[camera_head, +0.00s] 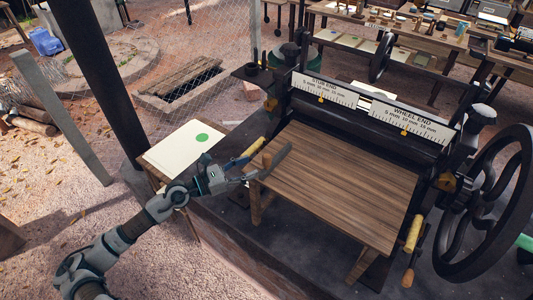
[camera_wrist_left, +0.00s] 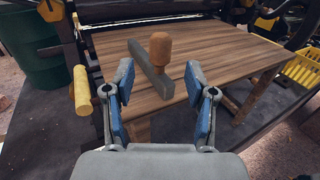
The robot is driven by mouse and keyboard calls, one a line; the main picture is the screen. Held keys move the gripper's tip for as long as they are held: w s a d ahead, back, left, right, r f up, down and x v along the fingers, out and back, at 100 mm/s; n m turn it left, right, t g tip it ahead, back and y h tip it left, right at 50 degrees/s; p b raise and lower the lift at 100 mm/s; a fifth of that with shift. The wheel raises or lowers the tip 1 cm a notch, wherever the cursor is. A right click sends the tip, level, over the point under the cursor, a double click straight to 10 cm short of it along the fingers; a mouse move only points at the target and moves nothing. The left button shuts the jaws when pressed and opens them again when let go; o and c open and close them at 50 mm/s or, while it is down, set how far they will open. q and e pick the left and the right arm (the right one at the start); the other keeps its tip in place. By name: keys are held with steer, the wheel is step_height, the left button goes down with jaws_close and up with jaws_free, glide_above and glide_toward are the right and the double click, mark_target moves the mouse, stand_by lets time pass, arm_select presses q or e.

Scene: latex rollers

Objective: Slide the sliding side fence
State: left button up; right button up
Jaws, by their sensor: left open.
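The side fence is a dark grey bar (camera_head: 283,155) with a wooden knob (camera_head: 267,160), lying along the left edge of the plank feed table (camera_head: 335,185). In the left wrist view the bar (camera_wrist_left: 146,65) runs diagonally over the planks, with its upright knob (camera_wrist_left: 160,48) ahead of the gap between my fingers. Whether a fingertip touches the bar cannot be told. My right gripper is not in view.
A yellow handle (camera_wrist_left: 81,92) stands left of my fingers. The roller machine with ruler plates (camera_head: 324,88) spans the table's far side. A large black wheel (camera_head: 485,205) is at right. A paper-topped side table (camera_head: 182,147) stands left. The plank surface is mostly clear.

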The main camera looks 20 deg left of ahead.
mark_target(266, 160)
arm_select(q)
steer(key=p+x, duration=0.2)
steer(key=x, duration=0.4)
steer(key=shift+w+a, duration=0.15)
steer(key=shift+a, duration=0.05)
steer(key=shift+w+d+p, duration=0.25)
steer(key=shift+d+p, duration=0.05)
steer(key=shift+d, duration=0.25)
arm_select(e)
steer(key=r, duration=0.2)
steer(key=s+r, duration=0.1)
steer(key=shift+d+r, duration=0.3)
arm_select(q)
steer(key=shift+c, duration=0.3)
jaws_close()
